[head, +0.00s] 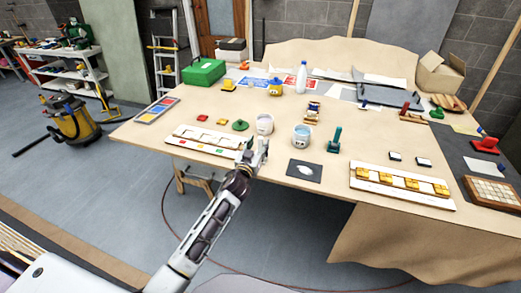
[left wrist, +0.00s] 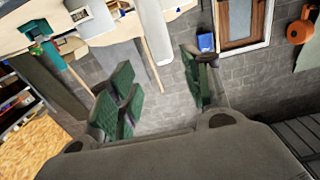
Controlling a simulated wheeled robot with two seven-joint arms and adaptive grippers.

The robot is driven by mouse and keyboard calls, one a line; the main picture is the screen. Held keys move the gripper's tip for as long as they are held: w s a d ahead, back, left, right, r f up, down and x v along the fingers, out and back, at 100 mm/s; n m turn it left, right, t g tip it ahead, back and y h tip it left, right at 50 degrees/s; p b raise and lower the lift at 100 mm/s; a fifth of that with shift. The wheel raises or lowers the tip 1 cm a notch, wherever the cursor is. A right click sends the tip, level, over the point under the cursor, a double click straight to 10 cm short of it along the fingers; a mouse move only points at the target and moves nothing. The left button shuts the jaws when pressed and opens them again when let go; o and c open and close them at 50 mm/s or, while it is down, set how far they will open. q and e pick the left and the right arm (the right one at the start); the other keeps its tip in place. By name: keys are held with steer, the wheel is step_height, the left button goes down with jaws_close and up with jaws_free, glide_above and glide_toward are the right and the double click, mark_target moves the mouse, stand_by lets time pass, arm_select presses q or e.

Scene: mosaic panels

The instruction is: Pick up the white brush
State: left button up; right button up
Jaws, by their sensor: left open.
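I cannot clearly make out a white brush in either view. A white shape (head: 305,170) lies on a small dark square near the table's front edge, but it is too small to tell what it is. My left gripper (head: 257,152) is at the table's front edge, left of that shape, with its fingers pointing up and apart from it. In the left wrist view the gripper (left wrist: 160,92) has its green-padded fingers spread, with nothing between them. My right gripper is in neither view.
A white cup (head: 264,124) and a light blue cup (head: 301,137) stand beyond my gripper. A teal upright tool (head: 334,140) is right of them. A panel with yellow tiles (head: 402,184) and a tray with coloured pieces (head: 205,140) lie along the front of the table (head: 255,190).

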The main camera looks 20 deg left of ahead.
mark_target(259, 139)
arm_select(q)
steer(key=shift+w, duration=0.15)
steer(key=shift+w+a+f+p, duration=0.1)
steer(key=shift+w+a+p, duration=0.1)
steer(key=shift+w, duration=0.55)
steer(key=shift+w+a+f+p, duration=0.1)
steer(key=shift+w+p, duration=0.1)
steer(key=shift+w, duration=0.55)
steer(key=shift+w+d, duration=0.1)
steer(key=shift+w, duration=0.85)
jaws_close()
